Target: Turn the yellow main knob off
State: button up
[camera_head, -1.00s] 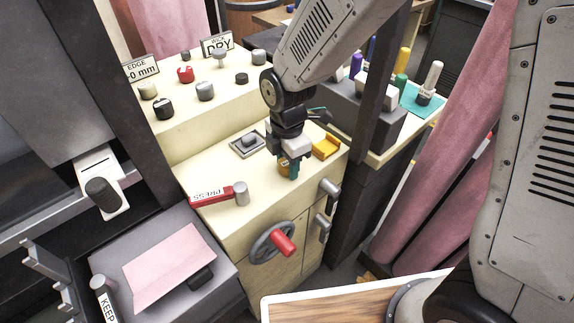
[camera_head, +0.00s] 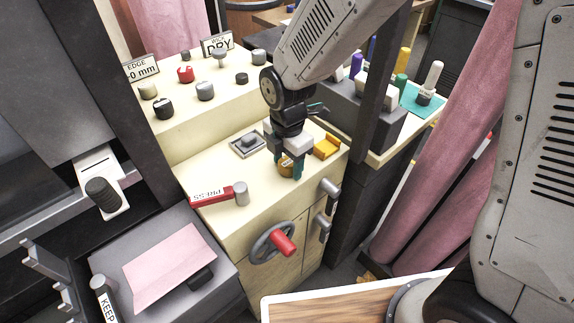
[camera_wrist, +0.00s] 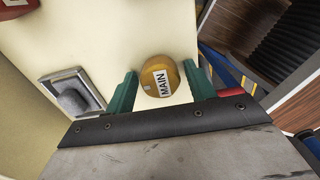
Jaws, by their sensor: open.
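The yellow main knob (camera_wrist: 160,76) is round and carries a white label reading MAIN in the wrist view. In the head view the yellow main knob (camera_head: 285,166) shows only in part, on the cream console top. My gripper (camera_head: 292,168) is open with its green fingers pointing down at the knob. In the wrist view my gripper (camera_wrist: 161,92) has one finger on each side of the knob, with a gap on both sides. Whether the fingers reach down beside the knob is hard to tell.
A grey switch on a square plate (camera_head: 248,144) and a yellow bracket-like piece (camera_head: 327,146) flank the knob. A red PRESS lever (camera_head: 218,195) lies nearer the front. A dark post (camera_head: 381,85) stands right of the console. Several small knobs sit on the raised shelf behind.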

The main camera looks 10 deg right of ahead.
aim_at(288, 162)
jog(key=shift+r, duration=2.3)
jog(key=shift+s+m, duration=0.1)
jog(key=shift+m, duration=0.5)
jog(key=s+m, duration=0.1)
jog(key=s+d+m+g, duration=0.1)
jog(key=m, duration=0.1)
jog(key=shift+s+d+m+h, duration=0.3)
jog(key=s+d+r+m+t, duration=0.2)
jog(key=s+d+r+m, duration=1.3)
jog(key=d+m, duration=0.4)
jog(key=shift+s+r+m, duration=0.4)
jog(key=shift+s+m, duration=0.1)
jog(key=shift+s, duration=0.35)
